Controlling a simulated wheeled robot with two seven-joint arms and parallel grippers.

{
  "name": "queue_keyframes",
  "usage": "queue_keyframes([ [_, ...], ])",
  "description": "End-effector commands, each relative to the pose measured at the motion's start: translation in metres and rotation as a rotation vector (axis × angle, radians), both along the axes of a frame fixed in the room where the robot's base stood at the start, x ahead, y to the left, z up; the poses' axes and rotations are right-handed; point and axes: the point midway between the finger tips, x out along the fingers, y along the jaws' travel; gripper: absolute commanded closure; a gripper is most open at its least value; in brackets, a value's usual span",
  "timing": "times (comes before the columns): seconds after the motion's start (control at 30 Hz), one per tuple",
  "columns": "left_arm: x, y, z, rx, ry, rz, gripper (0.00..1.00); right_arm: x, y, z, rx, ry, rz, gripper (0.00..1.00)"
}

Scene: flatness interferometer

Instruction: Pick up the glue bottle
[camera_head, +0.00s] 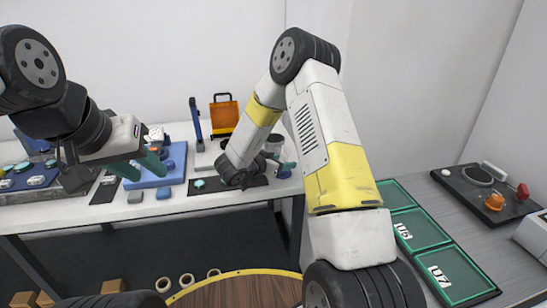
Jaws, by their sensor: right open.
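I cannot make out a glue bottle for certain. A small grey-white cylinder (274,142) stands at the right end of the back table, partly hidden by my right arm; I cannot tell what it is. My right gripper (284,168) is just below it in the picture, mostly hidden behind my own wrist, with a teal finger showing; it is open. My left gripper (139,167) is over the table's left part, in front of a blue fixture (170,178). Its teal fingers are apart, with nothing seen between them.
A blue post (195,122) and an orange frame (224,114) stand at the back. Small grey and blue blocks (163,193) lie near the front edge. Tape rolls (187,281) lie below.

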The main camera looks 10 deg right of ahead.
Motion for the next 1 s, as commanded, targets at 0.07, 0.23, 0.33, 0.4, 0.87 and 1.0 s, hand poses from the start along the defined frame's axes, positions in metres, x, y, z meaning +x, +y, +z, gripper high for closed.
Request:
queue_keyframes([
  [0.07, 0.000, 0.000, 0.000, 0.000, 0.000, 0.000, 0.64, 0.001, -0.001, -0.001, 0.001, 0.000, 0.001, 0.45],
  [0.23, 0.000, 0.000, 0.000, 0.000, 0.000, 0.000, 0.64, 0.001, -0.001, -0.001, 0.000, 0.000, 0.001, 0.47],
  [0.33, 0.000, 0.000, 0.000, 0.000, 0.000, 0.000, 0.64, 0.001, -0.001, 0.000, 0.000, 0.000, 0.001, 0.67],
  [0.4, 0.000, 0.000, 0.000, 0.000, 0.000, 0.000, 0.64, 0.001, -0.001, 0.000, 0.000, 0.000, 0.001, 0.80],
  [0.87, 0.000, 0.000, 0.000, 0.000, 0.000, 0.000, 0.64, 0.001, -0.001, 0.002, 0.000, -0.002, 0.001, 1.00],
  [1.0, 0.000, 0.000, 0.000, 0.000, 0.000, 0.000, 0.64, 0.001, -0.001, 0.012, 0.001, -0.003, 0.001, 1.00],
])
